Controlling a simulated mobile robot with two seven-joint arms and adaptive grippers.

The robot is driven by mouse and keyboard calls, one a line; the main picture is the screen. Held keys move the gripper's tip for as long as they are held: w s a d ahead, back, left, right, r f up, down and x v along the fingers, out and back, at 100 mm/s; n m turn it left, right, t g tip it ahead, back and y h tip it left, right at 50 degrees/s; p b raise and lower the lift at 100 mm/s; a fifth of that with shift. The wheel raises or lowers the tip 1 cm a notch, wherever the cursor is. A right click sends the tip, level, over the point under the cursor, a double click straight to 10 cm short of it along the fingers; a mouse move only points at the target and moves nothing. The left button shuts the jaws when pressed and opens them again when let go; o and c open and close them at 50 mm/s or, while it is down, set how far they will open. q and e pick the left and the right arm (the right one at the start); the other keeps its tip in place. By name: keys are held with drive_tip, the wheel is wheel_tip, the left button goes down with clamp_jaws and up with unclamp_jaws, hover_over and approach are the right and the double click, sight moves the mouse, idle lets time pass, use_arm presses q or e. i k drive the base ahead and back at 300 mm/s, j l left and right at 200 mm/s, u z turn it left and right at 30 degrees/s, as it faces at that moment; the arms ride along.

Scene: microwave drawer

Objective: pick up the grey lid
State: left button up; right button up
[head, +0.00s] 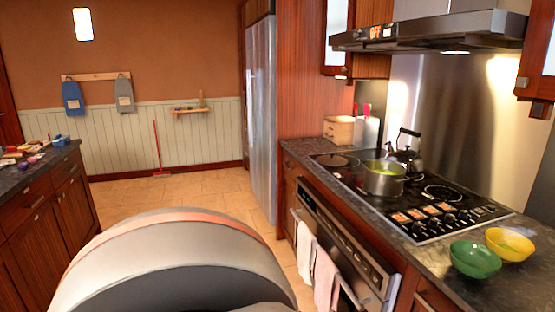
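I cannot make out a grey lid anywhere in the head view. A steel pot (384,184) stands on the black cooktop (425,231) at the right, with something green inside and its top uncovered. Neither of my grippers shows in this view. A large rounded grey and white part of my own body fills the bottom middle and hides the floor there.
A dark kettle (408,152) stands behind the pot. Green (474,262) and yellow (508,246) bowls sit on the right counter. Towels hang on the oven front (345,240). A cluttered counter (45,160) stands left. The floor (175,190) between is clear.

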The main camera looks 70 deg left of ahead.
sight(332, 161)
drive_tip(key=u, duration=2.55)
drive_tip(key=i+u, duration=0.3)
drive_tip(key=i, duration=3.7)
drive_tip(key=i+z, duration=0.1)
drive_tip(key=i, duration=0.35)
drive_tip(key=i+j+z, duration=0.15)
drive_tip(key=i, duration=0.25)
drive_tip(key=i+j+z, duration=0.1)
drive_tip(key=i, duration=0.3)
